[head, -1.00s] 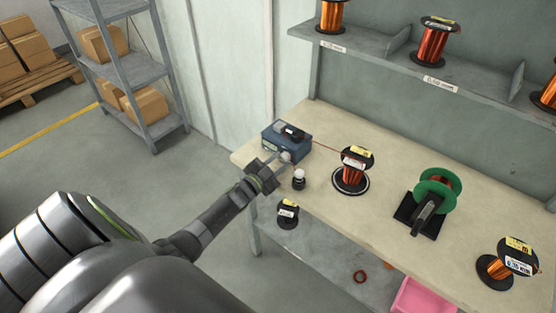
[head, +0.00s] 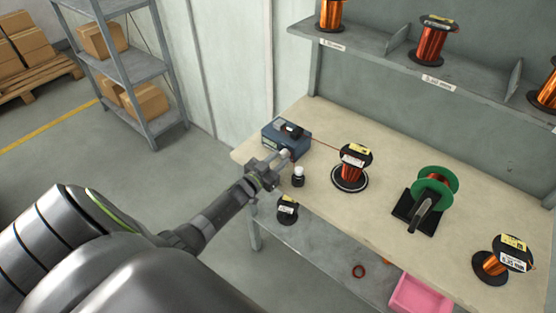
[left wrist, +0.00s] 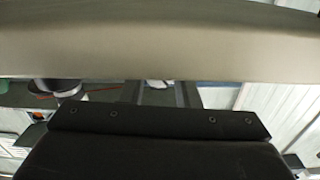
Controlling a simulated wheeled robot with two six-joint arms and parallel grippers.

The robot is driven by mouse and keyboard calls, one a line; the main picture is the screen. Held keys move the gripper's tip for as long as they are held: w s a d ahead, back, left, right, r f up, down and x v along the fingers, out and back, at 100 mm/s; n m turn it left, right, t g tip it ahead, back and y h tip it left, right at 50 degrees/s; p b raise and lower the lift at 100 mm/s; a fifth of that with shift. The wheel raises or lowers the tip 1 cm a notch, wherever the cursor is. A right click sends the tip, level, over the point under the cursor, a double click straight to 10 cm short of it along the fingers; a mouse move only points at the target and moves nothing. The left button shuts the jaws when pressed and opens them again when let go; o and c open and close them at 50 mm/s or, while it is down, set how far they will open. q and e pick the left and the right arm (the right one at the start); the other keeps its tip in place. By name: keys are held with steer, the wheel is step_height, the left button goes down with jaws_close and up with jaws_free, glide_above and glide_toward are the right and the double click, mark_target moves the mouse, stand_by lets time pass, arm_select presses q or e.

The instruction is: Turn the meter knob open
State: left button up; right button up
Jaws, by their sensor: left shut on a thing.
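My left gripper (head: 278,162) reaches in from the lower left and is shut on the knob. In the left wrist view, two fingers (left wrist: 166,93) show with a small whitish part between them, and my own gripper body covers most of the picture. The knob's exact angle cannot be told. My right gripper is not in view.
A copper spool (head: 354,164) stands farther right, with a copper wire running to the meter. A green-flanged spool (head: 434,190) and shelf (head: 440,75) lie beyond.

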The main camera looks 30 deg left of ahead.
arm_select(q)
steer(key=shift+f, duration=0.1)
steer(key=o, duration=1)
steer(key=shift+s, duration=0.1)
steer(key=s, duration=0.5)
steer(key=s+a+b, duration=0.1)
steer(key=s, duration=1.1)
steer(key=shift+s+a+b, duration=0.1)
steer(key=shift+a+b, duration=0.25)
